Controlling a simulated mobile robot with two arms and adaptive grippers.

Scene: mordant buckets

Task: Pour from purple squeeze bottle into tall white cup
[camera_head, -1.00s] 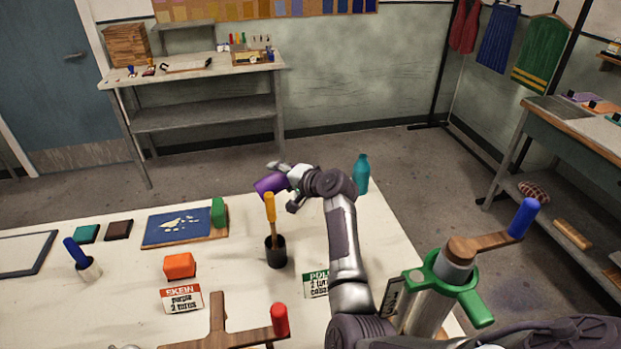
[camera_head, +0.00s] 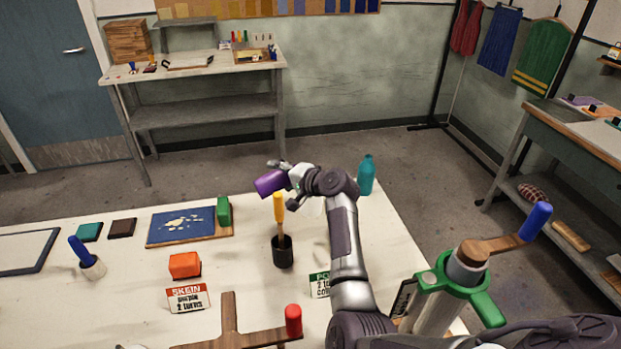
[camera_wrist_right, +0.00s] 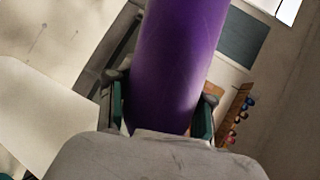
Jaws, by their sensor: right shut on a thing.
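My right gripper (camera_head: 284,178) is shut on the purple squeeze bottle (camera_head: 269,183) and holds it tilted, seemingly above the table's far part. In the right wrist view the purple bottle (camera_wrist_right: 180,60) fills the middle, between the two fingers of the gripper (camera_wrist_right: 161,112). I cannot make out a tall white cup for certain. My left gripper is not in view.
A black pot (camera_head: 283,254) with a yellow-handled tool stands near my right arm. A teal bottle (camera_head: 366,175) stands behind the arm. An orange block (camera_head: 184,265), a skein card (camera_head: 187,298), a blue board (camera_head: 180,226) and a green block (camera_head: 224,211) lie left.

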